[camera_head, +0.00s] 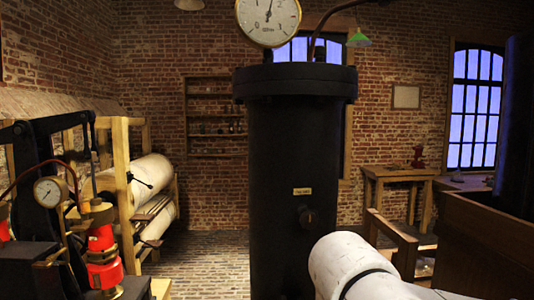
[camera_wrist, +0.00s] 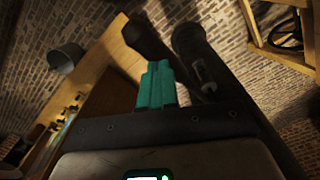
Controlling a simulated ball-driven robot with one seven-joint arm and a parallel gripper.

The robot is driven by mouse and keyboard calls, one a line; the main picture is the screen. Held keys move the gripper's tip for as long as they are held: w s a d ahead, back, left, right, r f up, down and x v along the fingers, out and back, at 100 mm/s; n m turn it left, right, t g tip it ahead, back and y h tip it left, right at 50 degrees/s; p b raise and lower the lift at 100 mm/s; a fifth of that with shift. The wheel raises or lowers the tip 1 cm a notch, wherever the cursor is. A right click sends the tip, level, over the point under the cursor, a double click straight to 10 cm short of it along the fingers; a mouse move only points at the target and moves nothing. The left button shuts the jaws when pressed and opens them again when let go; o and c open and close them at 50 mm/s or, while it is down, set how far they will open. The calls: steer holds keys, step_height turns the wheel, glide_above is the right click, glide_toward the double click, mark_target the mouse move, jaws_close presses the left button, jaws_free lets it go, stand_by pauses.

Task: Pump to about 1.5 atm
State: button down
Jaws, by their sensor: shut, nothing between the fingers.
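A large round gauge (camera_head: 268,17), cut off by the top edge, sits above a tall black tank (camera_head: 293,150) in the middle of the head view. Its thin needle points nearly straight up; the figures are too small to read. A pump-like machine (camera_head: 60,215) with a dark frame, red cylinders (camera_head: 103,258) and a smaller gauge (camera_head: 50,191) stands at the left. My gripper (camera_wrist: 158,80) shows its teal fingers shut and empty in the wrist view. A dark pipe-like part (camera_wrist: 197,65) lies behind them; contact cannot be told. My gripper is outside the head view.
A wooden rack (camera_head: 121,175) with white rolls stands behind the pump. A wooden table (camera_head: 398,187) is at the back right, and a dark wooden box-like edge (camera_head: 490,240) fills the lower right. Brick floor (camera_head: 203,262) is clear between rack and tank. The wrist view shows a grey bucket-like thing (camera_wrist: 66,57).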

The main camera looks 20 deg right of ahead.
steer(key=shift+r, duration=0.1)
steer(key=shift+r, duration=1.95)
